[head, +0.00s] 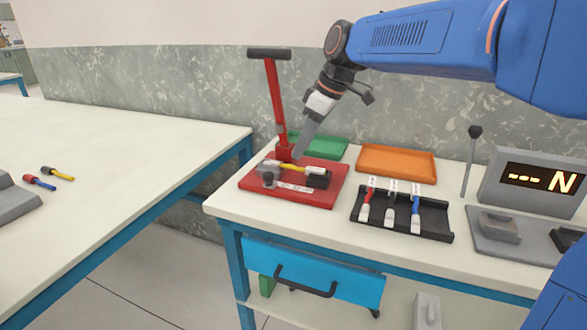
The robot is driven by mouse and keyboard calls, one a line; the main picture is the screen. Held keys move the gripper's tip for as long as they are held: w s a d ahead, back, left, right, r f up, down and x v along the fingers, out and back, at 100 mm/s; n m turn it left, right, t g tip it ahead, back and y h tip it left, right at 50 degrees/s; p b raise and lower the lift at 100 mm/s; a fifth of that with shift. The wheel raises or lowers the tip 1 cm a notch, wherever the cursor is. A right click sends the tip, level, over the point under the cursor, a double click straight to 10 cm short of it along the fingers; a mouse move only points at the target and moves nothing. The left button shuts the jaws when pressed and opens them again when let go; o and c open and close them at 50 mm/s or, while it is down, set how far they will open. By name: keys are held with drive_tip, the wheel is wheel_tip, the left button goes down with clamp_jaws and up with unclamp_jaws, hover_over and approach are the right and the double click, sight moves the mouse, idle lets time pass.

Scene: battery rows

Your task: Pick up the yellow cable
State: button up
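The yellow cable (291,167) lies across the red press (254,184), between a grey block on its left and a dark block on its right. My gripper (298,154) points down at the press, with its fingertips just above or at the yellow cable. I cannot tell whether they touch it. The fingers appear as one grey shape, so their opening is hidden.
The press has a tall red lever (273,95). A black rack (433,219) holds red, white and blue cables. Green (328,148) and orange (398,162) trays stand behind. A display (538,182) is at right. Small red and yellow pieces (58,173) lie on the left table.

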sight(294, 165)
drive_tip(key=shift+x, duration=2.6)
drive_tip(key=shift+s+d, duration=0.1)
drive_tip(key=shift+d, duration=0.05)
clamp_jaws()
